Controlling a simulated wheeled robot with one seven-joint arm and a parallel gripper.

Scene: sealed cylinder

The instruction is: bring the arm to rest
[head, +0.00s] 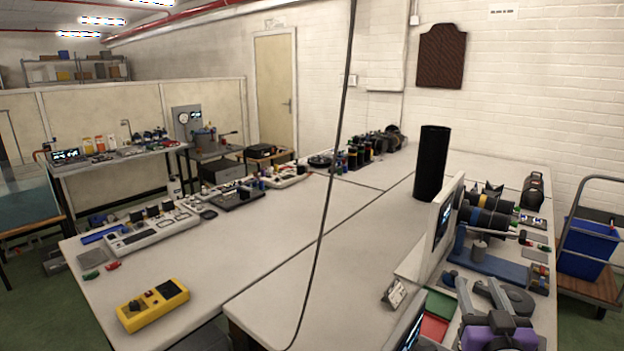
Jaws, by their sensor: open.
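A tall black cylinder (432,163) stands upright on the white worktop (375,225), right of the picture's middle and left of the screen's upper edge. Nothing touches its upper part.
A yellow meter (153,304) lies at the front left. Several instruments line the left edge. A white-framed screen (442,228) and crowded equipment fill the right side. A dark cable (334,180) hangs across the view. The worktop's middle is clear. A blue bin (588,248) stands right.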

